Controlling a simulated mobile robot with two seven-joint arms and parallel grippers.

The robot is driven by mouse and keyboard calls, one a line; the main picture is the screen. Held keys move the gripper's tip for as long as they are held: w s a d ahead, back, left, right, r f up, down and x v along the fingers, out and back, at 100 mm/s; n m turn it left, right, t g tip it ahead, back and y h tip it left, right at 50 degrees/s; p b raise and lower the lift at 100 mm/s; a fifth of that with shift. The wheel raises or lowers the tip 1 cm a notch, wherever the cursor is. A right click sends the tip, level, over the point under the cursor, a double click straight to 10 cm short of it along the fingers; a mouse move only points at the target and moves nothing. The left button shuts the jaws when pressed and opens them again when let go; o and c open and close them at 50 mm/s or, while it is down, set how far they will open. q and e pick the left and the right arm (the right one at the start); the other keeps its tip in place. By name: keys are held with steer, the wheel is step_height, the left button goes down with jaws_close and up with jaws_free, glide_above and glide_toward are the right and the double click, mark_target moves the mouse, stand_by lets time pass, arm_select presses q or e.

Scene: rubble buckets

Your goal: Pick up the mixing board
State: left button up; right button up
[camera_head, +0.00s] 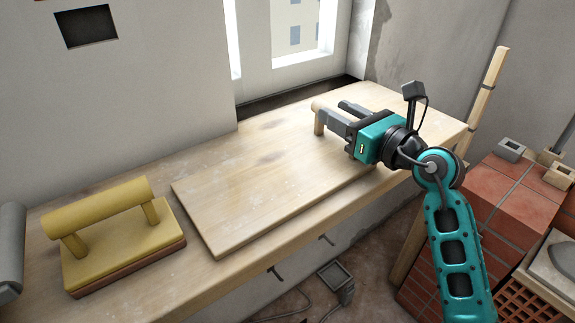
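The mixing board looks to be the flat, pale wooden board (255,190) lying on the wooden bench. A wooden handle (318,121) on a short post stands at its far right; whether it is part of the board is unclear. My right gripper (340,114) is at this handle, its dark fingers pointing left and reaching beside or around it. The gripper hides much of the handle, so I cannot tell whether the fingers grip it. My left gripper is not in view.
A yellow float with a bar handle (120,240) sits on the bench (215,290) at left, beside a grey object (10,250) cut by the frame. A wall and window stand behind. Red bricks (515,190) are stacked at right. A grey square-topped item (337,278) is below the bench.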

jaws_close()
steer(key=shift+r, duration=0.15)
stand_by(0.4)
